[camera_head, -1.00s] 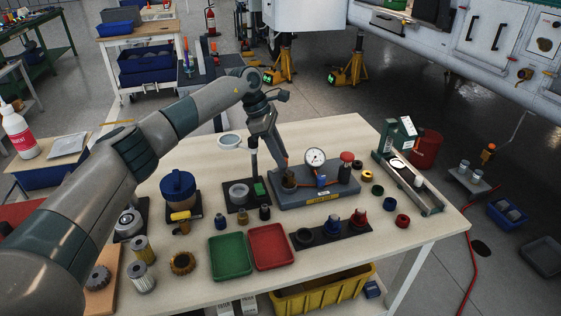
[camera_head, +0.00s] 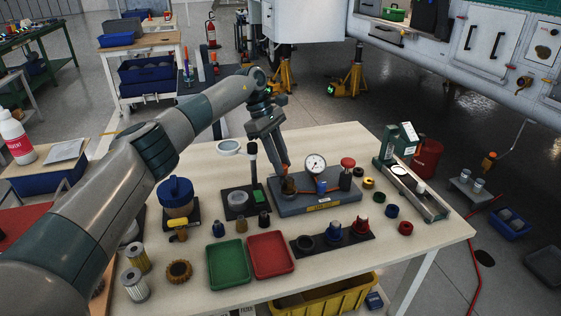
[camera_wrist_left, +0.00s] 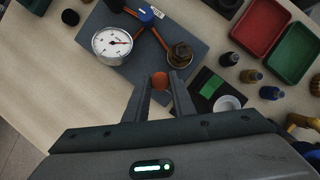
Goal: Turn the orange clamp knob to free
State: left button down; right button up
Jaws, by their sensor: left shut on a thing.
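The orange clamp knob (camera_wrist_left: 159,80) shows between the fingertips of my left gripper (camera_wrist_left: 160,83) in the left wrist view. The gripper is shut on it, with one finger on either side. In the head view, my left gripper (camera_head: 280,160) reaches down to the back left part of the grey test fixture (camera_head: 318,201), and only a bit of orange shows at its fingertips. The fixture carries a round white pressure gauge (camera_head: 315,164) and a brass fitting (camera_wrist_left: 181,53). My right gripper is not in view.
A red-capped post (camera_head: 347,172) stands at the fixture's right end. A dark plate with a cup (camera_head: 238,199) is left of the fixture. Green (camera_head: 228,264) and red (camera_head: 271,254) trays lie in front. Several coloured rings lie to the right.

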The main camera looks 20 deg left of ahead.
pick_arm(q)
jog(key=c, duration=1.5)
grip_release()
jog(key=shift+p+v, duration=0.75)
jog(key=shift+v, duration=8)
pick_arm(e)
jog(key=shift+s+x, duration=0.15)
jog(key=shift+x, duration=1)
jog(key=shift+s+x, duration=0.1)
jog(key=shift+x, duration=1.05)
